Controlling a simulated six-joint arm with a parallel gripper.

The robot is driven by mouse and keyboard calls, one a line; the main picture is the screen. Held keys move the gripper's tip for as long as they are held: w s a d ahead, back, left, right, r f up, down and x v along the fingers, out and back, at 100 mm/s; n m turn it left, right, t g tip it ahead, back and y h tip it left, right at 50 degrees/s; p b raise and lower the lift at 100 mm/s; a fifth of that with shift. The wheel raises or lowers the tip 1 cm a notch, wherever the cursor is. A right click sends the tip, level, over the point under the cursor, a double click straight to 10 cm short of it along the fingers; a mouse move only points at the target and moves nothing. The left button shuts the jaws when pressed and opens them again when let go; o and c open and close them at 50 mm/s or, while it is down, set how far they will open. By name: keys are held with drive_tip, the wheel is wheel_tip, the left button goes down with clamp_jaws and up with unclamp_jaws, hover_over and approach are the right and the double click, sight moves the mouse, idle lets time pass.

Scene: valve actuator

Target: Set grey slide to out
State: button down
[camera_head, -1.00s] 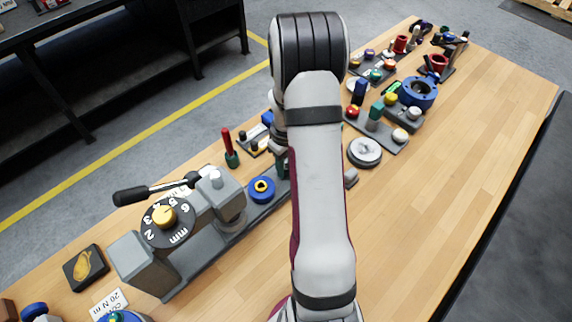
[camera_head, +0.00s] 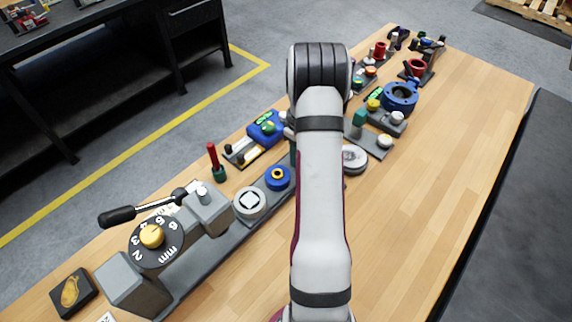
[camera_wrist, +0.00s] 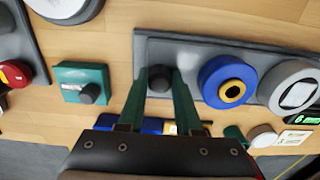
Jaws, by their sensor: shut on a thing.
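In the wrist view my gripper (camera_wrist: 166,75) has two green fingers reaching to a dark grey round knob (camera_wrist: 160,81) and is shut on it. I take this knob to be the grey slide's handle; it stands at the end of a long grey base plate (camera_wrist: 195,52). A blue ring with a yellow centre (camera_wrist: 231,90) sits on the same plate, to the right of the fingers. In the head view the base plate (camera_head: 215,252) shows beside my arm, with the blue ring (camera_head: 278,177) on it. My arm hides the gripper and the knob there.
A teal block with a dark knob (camera_wrist: 82,83) stands left of the fingers. A grey disc with a white square (camera_wrist: 296,88) lies right of the blue ring. A numbered dial (camera_head: 153,240) with a black lever (camera_head: 130,213) stands front left. The table's right side (camera_head: 440,180) is clear.

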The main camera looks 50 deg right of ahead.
drive_tip(key=shift+d, duration=0.35)
drive_tip(key=c, duration=0.6)
unclamp_jaws()
drive_tip(key=shift+a, duration=0.1)
wheel_tip(320, 180, up, 16)
drive_tip(key=shift+f, duration=0.1)
